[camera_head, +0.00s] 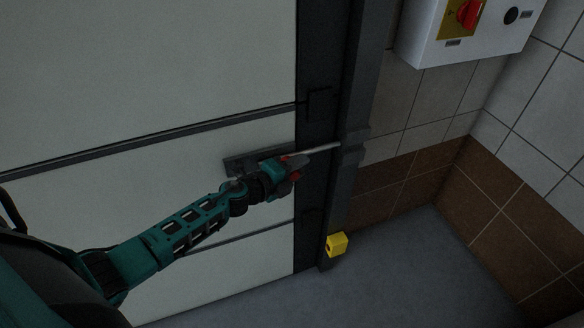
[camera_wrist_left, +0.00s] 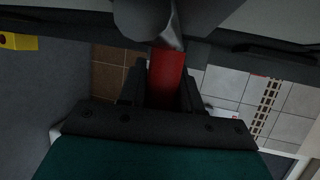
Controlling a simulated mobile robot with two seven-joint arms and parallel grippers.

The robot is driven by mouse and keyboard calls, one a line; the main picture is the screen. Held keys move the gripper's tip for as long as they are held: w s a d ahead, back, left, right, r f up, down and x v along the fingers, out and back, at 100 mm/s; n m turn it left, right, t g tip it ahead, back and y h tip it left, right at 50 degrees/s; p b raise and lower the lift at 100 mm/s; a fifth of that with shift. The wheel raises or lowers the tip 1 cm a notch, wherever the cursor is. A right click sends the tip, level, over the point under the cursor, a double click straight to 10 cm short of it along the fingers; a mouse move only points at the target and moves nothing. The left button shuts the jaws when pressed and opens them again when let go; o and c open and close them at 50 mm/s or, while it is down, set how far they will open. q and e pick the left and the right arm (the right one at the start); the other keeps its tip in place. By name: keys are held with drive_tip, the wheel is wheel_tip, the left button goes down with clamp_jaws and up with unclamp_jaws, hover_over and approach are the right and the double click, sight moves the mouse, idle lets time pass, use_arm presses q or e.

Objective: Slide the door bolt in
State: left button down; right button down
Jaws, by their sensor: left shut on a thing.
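The door bolt is a pale metal rod (camera_head: 322,147) lying across the dark door edge, with its right end at a bracket (camera_head: 353,138) on the dark post. I cannot tell how deep the end sits in the bracket. A grey mounting plate (camera_head: 238,164) shows on the white door (camera_head: 150,75) behind my arm. My left gripper (camera_head: 291,168) is at the bolt's left part. In the left wrist view its dark fingers (camera_wrist_left: 162,92) are shut around the bolt's red handle (camera_wrist_left: 167,68). My right gripper is not in view.
A yellow block (camera_head: 337,244) sits low at the post's foot. A white control box (camera_head: 430,38) with a red knob (camera_head: 468,14) hangs on the tiled wall at the upper right. The grey floor (camera_head: 420,270) at the lower right is clear.

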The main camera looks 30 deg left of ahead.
use_arm(q)
drive_tip(key=shift+w+d+r, duration=0.1)
drive_tip(key=shift+d, duration=0.05)
drive_tip(key=c, duration=0.9)
unclamp_jaws()
drive_tip(key=shift+w, duration=0.15)
drive_tip(key=shift+o, duration=0.2)
drive_tip(key=v, duration=1.3)
drive_tip(key=shift+p, duration=0.3)
drive_tip(key=s+d+f+n+g+y, duration=0.1)
drive_tip(key=s+d+f+n, duration=0.3)
drive_tip(key=n, duration=0.6)
drive_tip(key=s+d+f+n+g+y, duration=0.1)
drive_tip(key=s+d+f+n+g, duration=0.1)
drive_tip(key=s+d+f+n, duration=0.2)
drive_tip(key=s+d+n, duration=0.3)
drive_tip(key=n, duration=0.3)
drive_tip(key=shift+s+d+g, duration=0.25)
drive_tip(key=shift+d+g, duration=0.1)
drive_tip(key=shift+g, duration=0.05)
